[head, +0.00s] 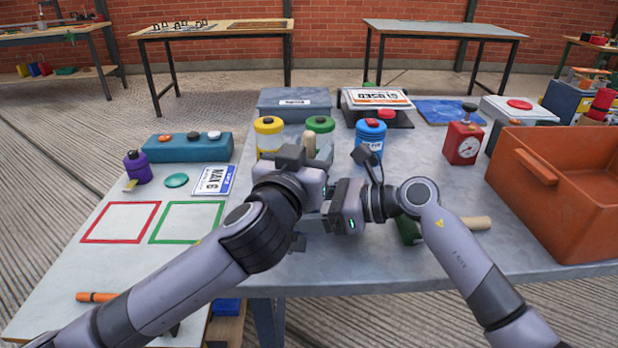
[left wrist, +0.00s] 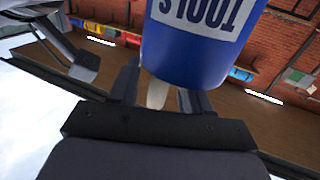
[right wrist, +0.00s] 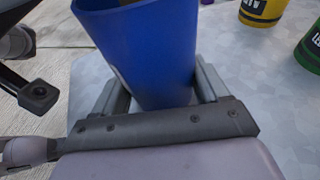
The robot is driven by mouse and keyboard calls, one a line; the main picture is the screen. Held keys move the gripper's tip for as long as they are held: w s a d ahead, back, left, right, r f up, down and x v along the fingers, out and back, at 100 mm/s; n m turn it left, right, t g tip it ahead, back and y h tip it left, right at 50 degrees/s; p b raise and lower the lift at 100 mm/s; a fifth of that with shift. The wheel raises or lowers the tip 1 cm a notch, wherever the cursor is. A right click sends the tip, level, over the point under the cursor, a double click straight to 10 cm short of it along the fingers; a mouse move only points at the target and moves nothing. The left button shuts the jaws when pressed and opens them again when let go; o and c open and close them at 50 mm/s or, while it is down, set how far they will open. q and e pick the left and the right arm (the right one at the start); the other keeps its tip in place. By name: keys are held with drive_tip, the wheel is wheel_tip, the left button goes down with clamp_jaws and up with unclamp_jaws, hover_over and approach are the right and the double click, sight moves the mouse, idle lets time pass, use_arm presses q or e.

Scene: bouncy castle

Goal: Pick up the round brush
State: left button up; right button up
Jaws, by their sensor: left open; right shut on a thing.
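My right gripper (right wrist: 160,95) is shut on a blue cup (right wrist: 145,50); in the left wrist view this cup (left wrist: 195,55) shows a white label reading TOOLS, upside down. In the head view my grippers hide the cup. A pale, rounded handle end (left wrist: 157,94) shows at the cup's mouth, between the spread fingers of my left gripper (left wrist: 158,92). The left gripper is open. A pale wooden handle (head: 325,150) also rises behind my left gripper in the head view. Whether it belongs to the round brush I cannot tell; no bristles show.
Yellow (head: 268,137), green (head: 320,127) and blue-lidded (head: 370,136) cans stand behind my grippers. An orange bin (head: 570,190) fills the table's right side. A green tool with a wooden handle (head: 476,223) lies partly behind my right arm. A red dial box (head: 463,142) stands further back.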

use_arm(q)
clamp_jaws()
wheel_tip(320, 180, up, 18)
idle(0.6)
use_arm(e)
drive_tip(key=o, duration=0.8)
drive_tip(key=shift+d, duration=0.15)
